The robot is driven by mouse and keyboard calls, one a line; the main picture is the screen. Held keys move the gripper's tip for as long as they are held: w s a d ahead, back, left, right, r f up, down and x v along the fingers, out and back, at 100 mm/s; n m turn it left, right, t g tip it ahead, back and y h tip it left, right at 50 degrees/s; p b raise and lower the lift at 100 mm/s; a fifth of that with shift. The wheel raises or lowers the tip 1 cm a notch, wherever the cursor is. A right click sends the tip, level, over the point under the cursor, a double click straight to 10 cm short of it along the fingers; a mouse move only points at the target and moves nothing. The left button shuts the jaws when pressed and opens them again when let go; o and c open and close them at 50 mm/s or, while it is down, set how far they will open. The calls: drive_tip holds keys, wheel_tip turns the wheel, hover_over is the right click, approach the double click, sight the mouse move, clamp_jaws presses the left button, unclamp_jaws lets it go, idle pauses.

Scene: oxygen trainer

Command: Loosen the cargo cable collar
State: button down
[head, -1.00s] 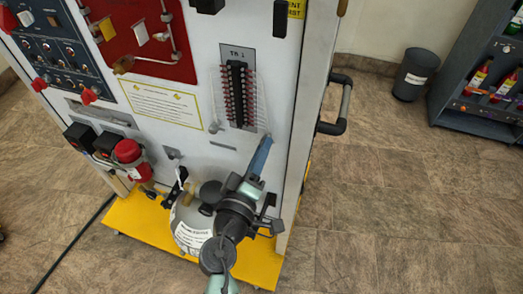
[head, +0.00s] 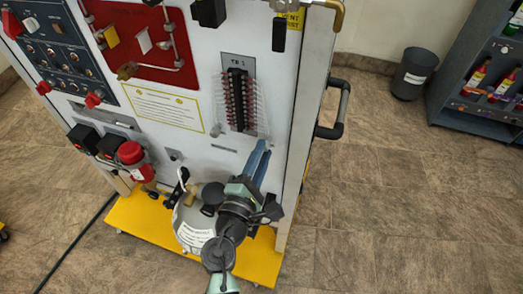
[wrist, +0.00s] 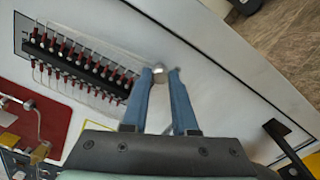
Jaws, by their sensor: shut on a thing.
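My gripper (head: 263,143) reaches up to the white panel at the lower right of the terminal block TB 1 (head: 238,100). In the wrist view, its two blue fingers (wrist: 163,75) are shut on a small silver-grey collar (wrist: 159,73) at the panel face. A clear cable runs from this collar toward the terminal block, which also shows in the wrist view (wrist: 80,63). In the head view the fingers hide the held collar. I see no label on it and cannot tell how loose it is. A similar grey collar (head: 215,131) sits at the block's lower left, untouched.
A black handle (head: 340,110) sticks out from the panel's right side. A grey cylinder (head: 190,225) stands on the yellow base (head: 135,218) below my arm. A red-capped part (head: 131,153) is at the left. The floor at right is free up to a bin (head: 412,73).

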drive_tip(key=shift+n+p, duration=0.55)
drive_tip(key=shift+n, duration=1.35)
drive_tip(key=c, duration=0.7)
unclamp_jaws()
drive_tip(key=b+v, duration=0.1)
drive_tip(key=v, duration=1.2)
